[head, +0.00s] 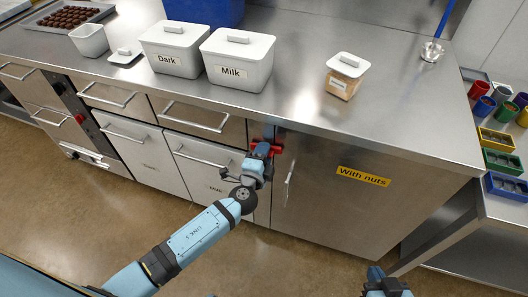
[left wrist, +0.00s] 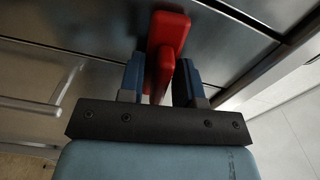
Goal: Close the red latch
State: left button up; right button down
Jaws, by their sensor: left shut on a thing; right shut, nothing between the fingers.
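The red latch (head: 277,149) sits on the cabinet front, at the upper left corner of the steel door (head: 325,205) labelled "With nuts". My left gripper (head: 262,151) is at the latch and partly covers it. In the left wrist view my left gripper (left wrist: 162,80) has its blue fingers on either side of the red latch (left wrist: 169,30), shut on its protruding part. My right gripper (head: 388,284) is at the bottom edge of the head view, low and apart from the cabinet; it is shut and empty.
The door's vertical handle (head: 289,183) is just right of my left gripper. Drawers with bar handles line the front to the left. White tubs marked Dark (head: 171,66) and Milk (head: 230,75) stand on the steel counter (head: 300,105). The floor in front is clear.

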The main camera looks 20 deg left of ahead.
pick_arm(q)
jog(key=shift+m+b, duration=0.4)
jog(key=shift+m, duration=0.6)
jog(key=o, duration=0.6)
